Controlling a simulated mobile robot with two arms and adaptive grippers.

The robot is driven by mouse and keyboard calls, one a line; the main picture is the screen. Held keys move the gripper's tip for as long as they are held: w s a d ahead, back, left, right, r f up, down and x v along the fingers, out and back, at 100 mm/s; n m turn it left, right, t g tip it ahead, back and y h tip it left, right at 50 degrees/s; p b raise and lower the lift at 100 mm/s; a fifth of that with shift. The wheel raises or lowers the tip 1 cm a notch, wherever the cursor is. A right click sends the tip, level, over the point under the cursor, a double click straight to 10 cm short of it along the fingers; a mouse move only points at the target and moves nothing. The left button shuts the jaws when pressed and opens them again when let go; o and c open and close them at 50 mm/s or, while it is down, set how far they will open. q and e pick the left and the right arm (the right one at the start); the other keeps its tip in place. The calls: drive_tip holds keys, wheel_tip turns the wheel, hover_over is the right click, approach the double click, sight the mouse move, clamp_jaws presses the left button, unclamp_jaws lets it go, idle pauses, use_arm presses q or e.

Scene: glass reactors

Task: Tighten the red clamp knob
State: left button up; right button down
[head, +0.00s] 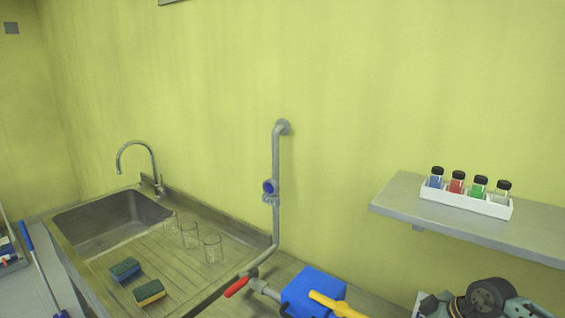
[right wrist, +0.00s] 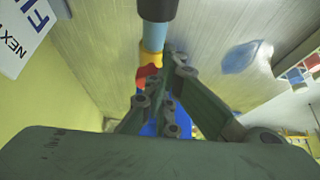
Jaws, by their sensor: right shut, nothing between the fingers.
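I cannot make out the red clamp knob for certain. In the right wrist view a small red part (right wrist: 147,73) sits under a yellow band (right wrist: 151,56), at the end of a light blue and black cylinder (right wrist: 157,12). My right gripper (right wrist: 166,80) is shut and empty, with its dark green fingers just beside that red part. I cannot tell whether they touch. In the head view a red lever handle (head: 236,287) sits on the pipe by the sink. My left gripper is not in view.
A sink (head: 105,225) with beakers (head: 190,236) and sponges (head: 150,292) is on the left. A grey pipe (head: 276,160) rises along the wall. A blue box (head: 313,289) and yellow handle (head: 335,303) are low centre. A shelf (head: 398,194) holds a white vial rack (head: 465,201).

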drive_tip(key=shift+s+d, duration=0.1)
drive_tip(key=r+p, duration=0.3)
drive_tip(key=r, duration=0.1)
drive_tip(key=r+p, duration=0.2)
drive_tip(key=shift+s+d+p, duration=0.25)
drive_tip(key=shift+p, duration=0.05)
drive_tip(key=shift+a+f, duration=0.1)
drive_tip(key=shift+f, duration=0.05)
